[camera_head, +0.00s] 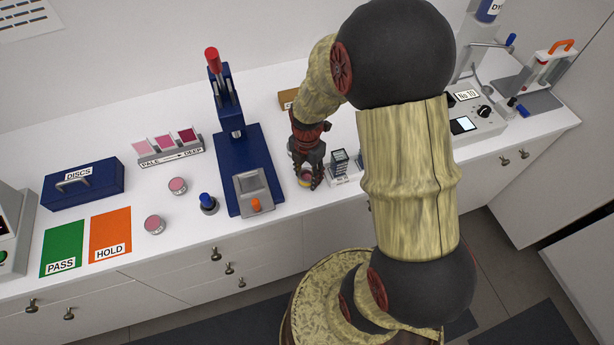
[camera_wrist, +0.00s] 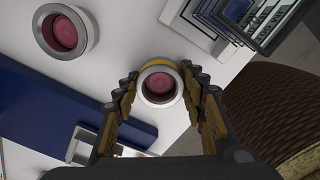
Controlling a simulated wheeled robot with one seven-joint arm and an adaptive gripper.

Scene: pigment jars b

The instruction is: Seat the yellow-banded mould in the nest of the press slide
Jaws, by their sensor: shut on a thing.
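My gripper (camera_head: 309,182) is shut on the yellow-banded mould (camera_head: 305,181), just right of the blue press base. In the wrist view the mould (camera_wrist: 160,88) is a silver ring with dark pink inside. Its yellow band shows at the top edge, between my two fingers (camera_wrist: 161,92). I cannot tell whether it touches the counter. The press slide (camera_head: 250,184) is a grey plate with an orange knob, at the near end of the press (camera_head: 229,128). A corner of the slide (camera_wrist: 88,143) shows lower left in the wrist view; its nest is not clear there.
A second silver mould (camera_wrist: 65,31) stands behind the held one, beside the press base. A rack of clear plates (camera_head: 341,164) stands close on the right. A blue-knobbed tool (camera_head: 208,203) and two pink discs lie left of the press. The counter's front edge is near.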

